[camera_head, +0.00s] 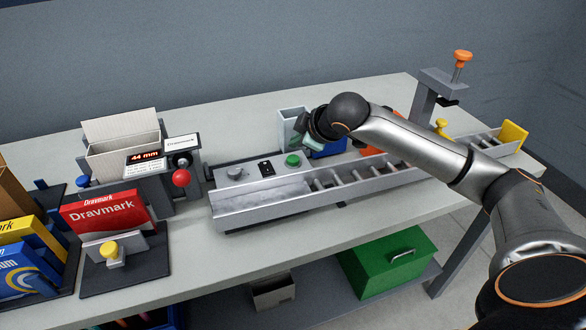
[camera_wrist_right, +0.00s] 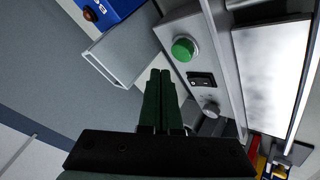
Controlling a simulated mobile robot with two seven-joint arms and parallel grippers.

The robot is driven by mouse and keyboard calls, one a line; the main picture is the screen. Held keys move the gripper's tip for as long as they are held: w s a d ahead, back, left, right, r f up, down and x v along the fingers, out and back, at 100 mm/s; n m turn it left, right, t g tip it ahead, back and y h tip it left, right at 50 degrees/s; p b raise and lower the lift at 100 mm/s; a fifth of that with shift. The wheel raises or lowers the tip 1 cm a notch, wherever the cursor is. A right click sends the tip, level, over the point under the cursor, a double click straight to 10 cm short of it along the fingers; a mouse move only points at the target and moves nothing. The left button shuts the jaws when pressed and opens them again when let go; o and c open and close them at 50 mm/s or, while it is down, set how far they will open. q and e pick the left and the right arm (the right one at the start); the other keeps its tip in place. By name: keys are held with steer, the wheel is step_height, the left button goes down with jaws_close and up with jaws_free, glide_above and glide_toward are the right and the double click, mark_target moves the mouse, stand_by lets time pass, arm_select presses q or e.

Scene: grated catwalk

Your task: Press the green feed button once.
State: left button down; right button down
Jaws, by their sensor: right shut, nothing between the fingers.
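The green feed button (camera_head: 293,160) is a round domed cap on the sloped grey panel of the conveyor unit (camera_head: 262,200). It also shows in the right wrist view (camera_wrist_right: 184,49), beside a black rocker switch (camera_wrist_right: 201,79) and a grey knob (camera_wrist_right: 210,108). My right gripper (camera_head: 305,143) is just behind and above the button in the head view. In the right wrist view its dark green fingers (camera_wrist_right: 160,72) are together and empty, with the tips left of and below the button. A gap shows between tips and button in that view. My left gripper is not in view.
A grey open bin (camera_wrist_right: 115,55) and a blue box (camera_wrist_right: 105,10) stand close to my right gripper. A red-knobbed machine (camera_head: 181,178) stands left of the conveyor. An orange-knobbed post (camera_head: 462,58) rises at the right. The table front (camera_head: 190,245) is clear.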

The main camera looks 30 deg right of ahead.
mark_target(293, 159)
steer(key=shift+f, duration=0.75)
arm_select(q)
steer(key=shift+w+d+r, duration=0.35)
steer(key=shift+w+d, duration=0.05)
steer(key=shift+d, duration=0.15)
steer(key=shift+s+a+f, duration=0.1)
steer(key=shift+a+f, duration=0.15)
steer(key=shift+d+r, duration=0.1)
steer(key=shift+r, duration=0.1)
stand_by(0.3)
arm_select(e)
steer(key=shift+f, duration=0.15)
steer(key=shift+f, duration=0.3)
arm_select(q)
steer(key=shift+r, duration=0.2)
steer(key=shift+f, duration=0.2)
arm_select(e)
steer(key=shift+f, duration=0.25)
